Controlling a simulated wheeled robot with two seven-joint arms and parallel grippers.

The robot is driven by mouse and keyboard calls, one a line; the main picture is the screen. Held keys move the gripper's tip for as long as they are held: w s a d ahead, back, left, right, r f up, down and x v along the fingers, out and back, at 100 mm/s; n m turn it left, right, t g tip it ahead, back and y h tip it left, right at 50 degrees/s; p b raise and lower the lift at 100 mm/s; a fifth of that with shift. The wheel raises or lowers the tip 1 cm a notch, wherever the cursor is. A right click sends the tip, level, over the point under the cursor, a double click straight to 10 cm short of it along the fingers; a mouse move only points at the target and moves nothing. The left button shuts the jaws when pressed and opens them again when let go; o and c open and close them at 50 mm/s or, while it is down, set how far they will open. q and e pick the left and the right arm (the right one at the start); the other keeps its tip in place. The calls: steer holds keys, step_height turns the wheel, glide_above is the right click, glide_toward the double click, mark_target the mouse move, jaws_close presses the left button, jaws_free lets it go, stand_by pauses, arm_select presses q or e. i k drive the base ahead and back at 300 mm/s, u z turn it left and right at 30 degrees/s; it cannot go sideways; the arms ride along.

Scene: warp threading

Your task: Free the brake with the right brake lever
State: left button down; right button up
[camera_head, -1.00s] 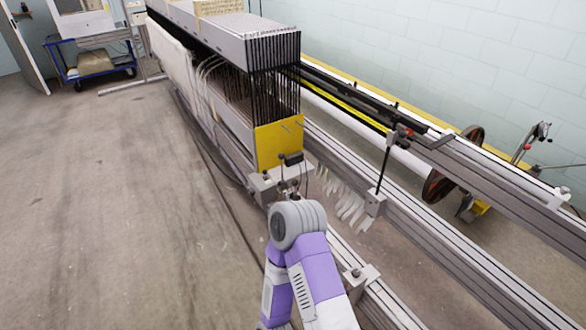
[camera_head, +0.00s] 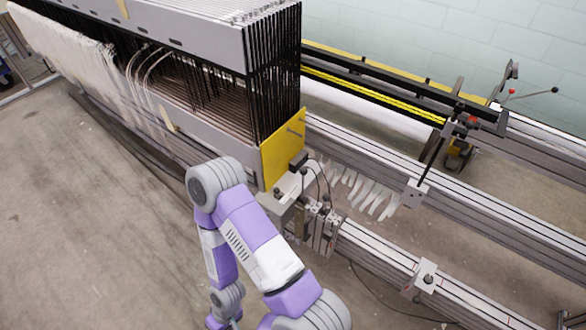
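At the upper right a lever (camera_head: 535,93) with a dark knob at its end sticks out rightward from the far end of the rear rail. A small red knob (camera_head: 511,92) sits close by it. I cannot tell for certain which of these is the right brake lever. One purple and white arm of mine rises from the bottom and bends at the elbow in front of the machine. Its forearm points down, away from the levers. Neither gripper shows in the picture.
The warp frame with its yellow end plate (camera_head: 284,150) stands at upper left. Long grey rails (camera_head: 372,243) run diagonally between me and the levers. A clamp block (camera_head: 427,275) sits on the near rail. The floor at left is clear.

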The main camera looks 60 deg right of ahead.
mark_target(327, 197)
steer(key=i, duration=0.75)
steer(key=z, duration=4.2)
steer(key=i, duration=0.5)
steer(key=u, duration=0.05)
